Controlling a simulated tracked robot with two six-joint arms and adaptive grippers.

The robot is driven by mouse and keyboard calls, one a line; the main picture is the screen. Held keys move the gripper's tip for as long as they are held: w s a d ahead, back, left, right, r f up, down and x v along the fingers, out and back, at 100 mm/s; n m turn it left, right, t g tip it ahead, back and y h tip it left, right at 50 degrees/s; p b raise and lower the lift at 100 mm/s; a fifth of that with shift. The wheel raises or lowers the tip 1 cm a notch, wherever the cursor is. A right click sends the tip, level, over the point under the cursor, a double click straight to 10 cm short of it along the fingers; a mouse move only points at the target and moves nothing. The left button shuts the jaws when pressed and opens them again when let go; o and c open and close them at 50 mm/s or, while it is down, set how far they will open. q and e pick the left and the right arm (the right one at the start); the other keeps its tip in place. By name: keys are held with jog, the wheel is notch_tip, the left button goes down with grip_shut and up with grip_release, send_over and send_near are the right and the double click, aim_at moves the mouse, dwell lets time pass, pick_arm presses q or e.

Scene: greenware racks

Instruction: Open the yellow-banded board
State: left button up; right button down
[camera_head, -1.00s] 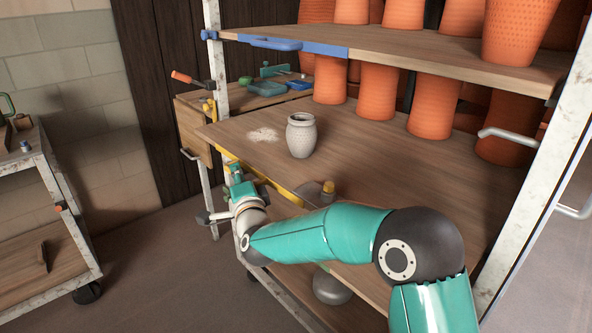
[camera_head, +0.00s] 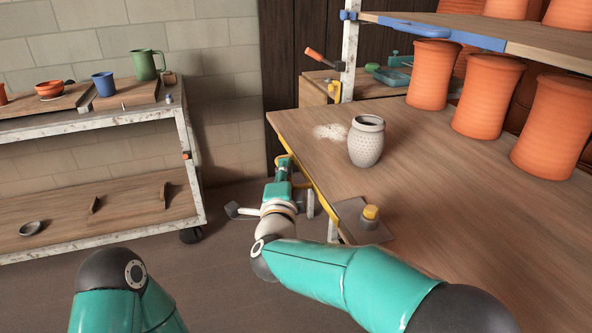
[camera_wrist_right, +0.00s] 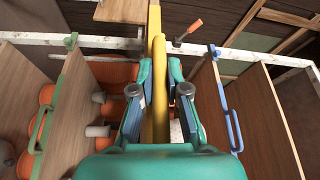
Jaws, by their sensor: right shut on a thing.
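The yellow-banded board (camera_head: 460,205) is a broad wooden board with a yellow band along its front edge, at the right in the head view. Its near left corner juts out past the white rack post. My right gripper (camera_head: 285,163) is at this front edge. In the wrist view it (camera_wrist_right: 160,90) is shut on the yellow band (camera_wrist_right: 157,45), one finger on each side. A speckled pale pot (camera_head: 366,145) stands upright on the board beside a whitish powdery patch (camera_head: 331,132). My left gripper is out of view; only part of that arm shows at the lower left.
A blue-banded board (camera_head: 490,41) is above, with terracotta pots around it. A grey plate with a yellow-topped piece (camera_head: 370,213) is at the board's front edge. A cart (camera_head: 100,240) with mugs stands at the left.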

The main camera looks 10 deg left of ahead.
jog(key=shift+f, duration=0.5)
jog(key=c, duration=1.2)
grip_release()
jog(key=shift+s+r, duration=0.1)
jog(key=shift+r, duration=0.15)
jog(key=shift+r, duration=0.1)
jog(key=s, duration=0.7)
jog(key=shift+s+d+f, duration=0.2)
jog(key=shift+d+f, duration=0.2)
